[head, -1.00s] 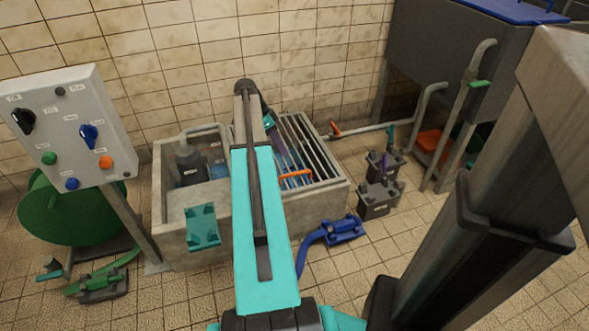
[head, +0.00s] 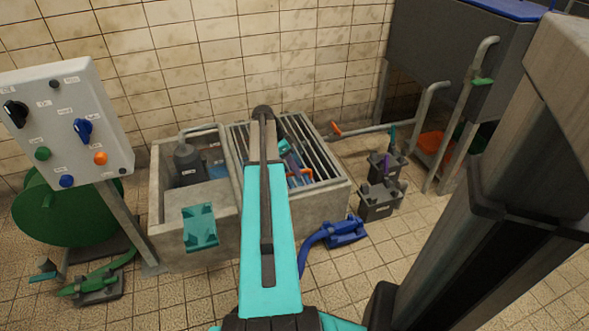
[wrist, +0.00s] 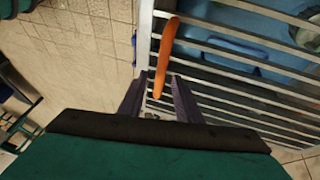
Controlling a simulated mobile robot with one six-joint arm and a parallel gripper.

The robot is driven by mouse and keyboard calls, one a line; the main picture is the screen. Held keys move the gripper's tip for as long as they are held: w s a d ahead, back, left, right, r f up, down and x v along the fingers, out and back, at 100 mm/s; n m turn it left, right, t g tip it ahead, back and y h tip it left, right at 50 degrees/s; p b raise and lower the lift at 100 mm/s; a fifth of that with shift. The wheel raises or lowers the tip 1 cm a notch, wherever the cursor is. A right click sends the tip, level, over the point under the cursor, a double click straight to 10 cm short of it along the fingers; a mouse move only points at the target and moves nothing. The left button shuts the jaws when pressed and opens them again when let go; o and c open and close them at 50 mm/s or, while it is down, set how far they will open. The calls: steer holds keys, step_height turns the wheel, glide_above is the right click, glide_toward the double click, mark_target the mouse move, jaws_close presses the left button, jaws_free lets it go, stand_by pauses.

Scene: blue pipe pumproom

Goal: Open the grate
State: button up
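The grate (head: 318,150) is a set of pale metal bars lying flat over the right part of a concrete basin. Its orange handle (head: 306,174) is near the front edge, partly hidden by my arm. In the wrist view the handle (wrist: 164,55) runs up from between my fingertips, over the grate's bars (wrist: 235,52). My gripper (wrist: 158,80) is open, with its two dark purple fingers apart on either side of the handle's near end. I cannot tell whether either finger touches it. My gripper is partly hidden in the head view.
The concrete basin (head: 165,235) holds a dark pump (head: 188,165) at left. A control panel (head: 75,115) stands left of it. A blue clamp-like fitting (head: 345,232) and dark grey blocks (head: 381,200) are on the floor at right. A pipe (head: 375,130) runs behind.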

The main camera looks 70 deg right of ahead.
jaws_close()
steer(key=shift+r, duration=0.1)
stand_by(0.3)
